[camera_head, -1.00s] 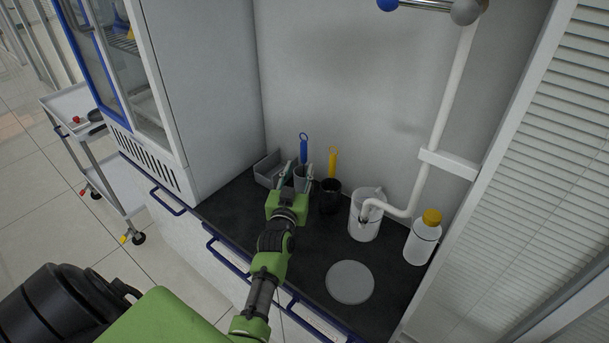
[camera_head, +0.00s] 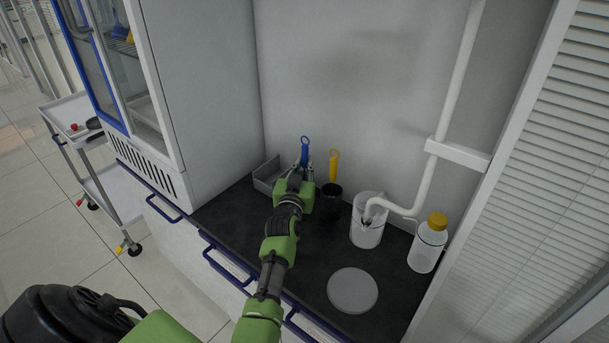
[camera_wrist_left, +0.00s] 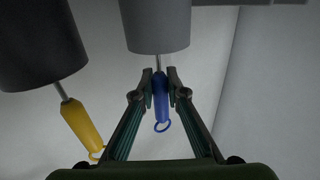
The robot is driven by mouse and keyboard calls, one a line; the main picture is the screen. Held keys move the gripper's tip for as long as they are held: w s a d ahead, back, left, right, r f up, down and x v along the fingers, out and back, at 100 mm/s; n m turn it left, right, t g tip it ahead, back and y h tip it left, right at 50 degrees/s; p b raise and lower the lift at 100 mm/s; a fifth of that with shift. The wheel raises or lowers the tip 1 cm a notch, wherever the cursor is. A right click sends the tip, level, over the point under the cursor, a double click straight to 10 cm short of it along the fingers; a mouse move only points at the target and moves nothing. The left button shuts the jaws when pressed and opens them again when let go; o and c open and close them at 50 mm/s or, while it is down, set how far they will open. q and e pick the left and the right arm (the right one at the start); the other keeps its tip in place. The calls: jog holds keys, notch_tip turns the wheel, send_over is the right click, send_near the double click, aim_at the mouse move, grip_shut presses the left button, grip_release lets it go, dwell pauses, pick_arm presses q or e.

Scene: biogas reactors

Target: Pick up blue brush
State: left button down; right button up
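The blue brush (camera_head: 305,151) stands upright in a holder, its ringed blue handle pointing up. In the left wrist view, the blue handle (camera_wrist_left: 161,97) shows between the two fingers, its shaft running into a grey cup (camera_wrist_left: 155,27). My left gripper (camera_head: 302,168) is at this handle, one finger on each side. In the left wrist view, the fingertips (camera_wrist_left: 160,76) are drawn in close against the handle, and the gripper looks shut on it. In the head view, my gripper hides most of the grey cup. My right gripper is not in view.
Close on the right, a yellow brush (camera_head: 334,165) stands in a black cup (camera_head: 330,204). A grey tray (camera_head: 266,176) is on the left. A beaker (camera_head: 367,224), a yellow-capped bottle (camera_head: 428,246) and a round grey disc (camera_head: 352,290) stand on the dark counter. A wall is behind.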

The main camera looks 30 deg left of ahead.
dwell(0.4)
pick_arm(q)
notch_tip(320, 180, up, 18)
jog(key=shift+f+b, duration=0.1)
jog(key=shift+b, duration=0.5)
jog(key=shift+a, duration=0.1)
